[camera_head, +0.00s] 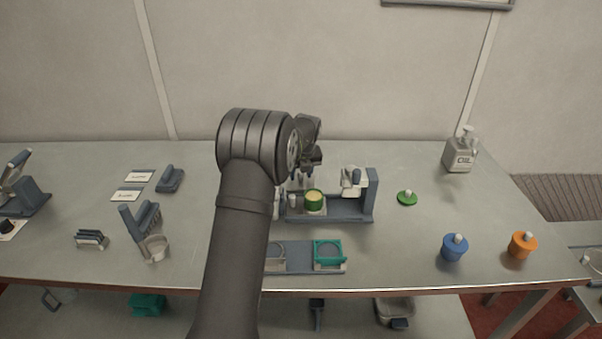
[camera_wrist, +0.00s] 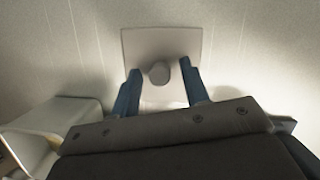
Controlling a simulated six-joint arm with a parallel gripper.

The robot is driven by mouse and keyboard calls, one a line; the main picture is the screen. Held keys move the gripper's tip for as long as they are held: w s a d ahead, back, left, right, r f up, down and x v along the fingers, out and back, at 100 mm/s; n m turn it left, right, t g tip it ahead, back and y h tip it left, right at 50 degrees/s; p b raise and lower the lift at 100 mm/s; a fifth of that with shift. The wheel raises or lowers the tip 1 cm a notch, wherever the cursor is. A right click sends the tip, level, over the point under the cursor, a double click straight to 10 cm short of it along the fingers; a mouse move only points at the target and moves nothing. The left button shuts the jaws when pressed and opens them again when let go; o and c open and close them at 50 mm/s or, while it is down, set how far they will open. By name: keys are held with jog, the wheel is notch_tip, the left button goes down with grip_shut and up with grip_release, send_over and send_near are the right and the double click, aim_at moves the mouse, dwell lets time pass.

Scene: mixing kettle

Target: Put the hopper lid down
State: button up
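In the wrist view, the hopper lid (camera_wrist: 187,42) is a flat, pale square plate with a round grey knob (camera_wrist: 158,73) at its middle. It appears to lie flat on a pale surface. My gripper (camera_wrist: 160,68) has its two blue fingers spread on either side of the knob, with a visible gap on each side. In the head view my gripper (camera_head: 311,168) is beside the kettle station, and the lid cannot be made out there, likely hidden by my arm. The hopper itself is not clearly seen.
A blue-grey station (camera_head: 345,208) holds a green-rimmed cup (camera_head: 314,201). A green lid (camera_head: 407,198) lies right of it. A blue pot (camera_head: 454,248), an orange pot (camera_head: 522,245) and an oil bottle (camera_head: 460,153) stand farther right. The table between them is clear.

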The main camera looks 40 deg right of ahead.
jog(key=shift+r, duration=0.1)
jog(key=v, duration=1.2)
jog(key=x, duration=1.2)
jog(key=shift+f, duration=0.25)
notch_tip(320, 180, up, 4)
jog(key=shift+r, duration=0.6)
jog(key=shift+f, duration=0.15)
